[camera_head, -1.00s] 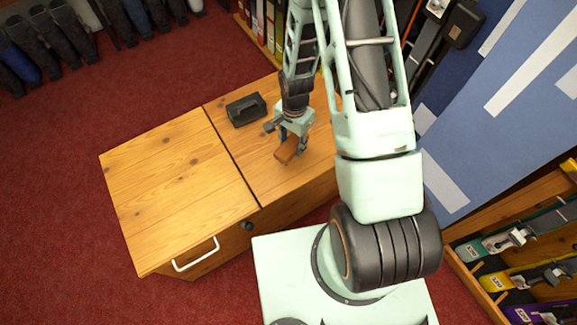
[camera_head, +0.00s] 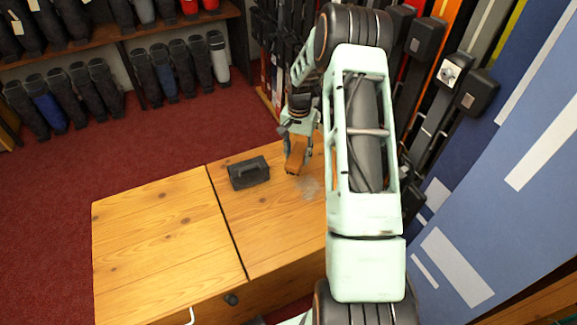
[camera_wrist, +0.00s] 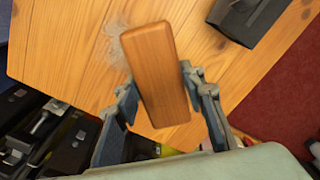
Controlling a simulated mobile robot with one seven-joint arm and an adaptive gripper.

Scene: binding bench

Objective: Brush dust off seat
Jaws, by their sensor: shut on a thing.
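The seat (camera_head: 150,225) is the pale wooden top of a bench, split by a dark seam. A faint grey dust patch (camera_head: 309,187) lies on its right part. My gripper (camera_head: 298,132) is shut on a brown wooden brush (camera_head: 296,157) near the back edge of the seat, behind the dust. In the wrist view my gripper (camera_wrist: 163,88) has a finger on each side of the brush (camera_wrist: 157,75). Some dust (camera_wrist: 116,42) shows beside the brush there. The brush's bristles are hidden, and I cannot tell whether it touches the seat.
Boots (camera_head: 65,100) line the back left. Skis and bindings (camera_head: 425,40) stand at the right. The seat's left half is clear.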

